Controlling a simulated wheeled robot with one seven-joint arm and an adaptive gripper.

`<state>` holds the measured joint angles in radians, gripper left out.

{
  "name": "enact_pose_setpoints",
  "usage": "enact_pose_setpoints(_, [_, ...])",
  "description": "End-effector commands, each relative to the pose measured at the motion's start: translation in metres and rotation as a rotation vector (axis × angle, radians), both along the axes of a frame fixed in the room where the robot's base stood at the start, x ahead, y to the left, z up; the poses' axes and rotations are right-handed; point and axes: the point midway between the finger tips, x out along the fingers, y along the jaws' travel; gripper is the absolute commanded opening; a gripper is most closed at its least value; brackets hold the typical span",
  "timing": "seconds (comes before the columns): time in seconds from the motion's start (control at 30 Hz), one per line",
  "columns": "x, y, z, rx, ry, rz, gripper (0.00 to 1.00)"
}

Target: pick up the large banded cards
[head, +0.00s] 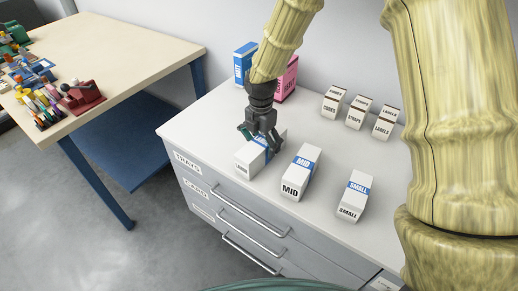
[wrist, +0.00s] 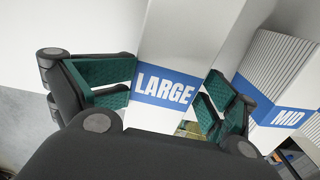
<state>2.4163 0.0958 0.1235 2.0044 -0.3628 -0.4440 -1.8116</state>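The large banded cards (head: 246,164) are a white block with a blue band, lying on the cabinet top at the left of a row of three. In the wrist view the block's LARGE band (wrist: 166,88) faces me between the fingers. My gripper (head: 261,137) is over the block, with its fingers spread. In the wrist view my gripper (wrist: 170,100) has one green-padded finger on each side of the block. The pads are very close to its sides; I cannot tell whether they touch. My gripper hides part of the block's top in the head view.
The MID banded cards (head: 301,173) lie close on the right, and the SMALL banded cards (head: 354,196) farther right. Blue (head: 243,62) and pink (head: 287,80) boxes stand behind. Several small labelled boxes (head: 355,112) stand at the back right. A wooden table (head: 110,55) is at the left.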

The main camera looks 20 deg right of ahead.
Motion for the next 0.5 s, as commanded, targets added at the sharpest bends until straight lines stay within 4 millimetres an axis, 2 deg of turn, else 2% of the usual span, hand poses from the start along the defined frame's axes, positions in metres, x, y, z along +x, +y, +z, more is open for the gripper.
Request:
enact_pose_setpoints(0.2, [-0.001, 0.003, -0.026, -0.002, 0.007, 0.001, 0.79])
enact_pose_setpoints(0.5, [-0.002, 0.003, -0.037, -0.001, 0.005, 0.001, 0.79])
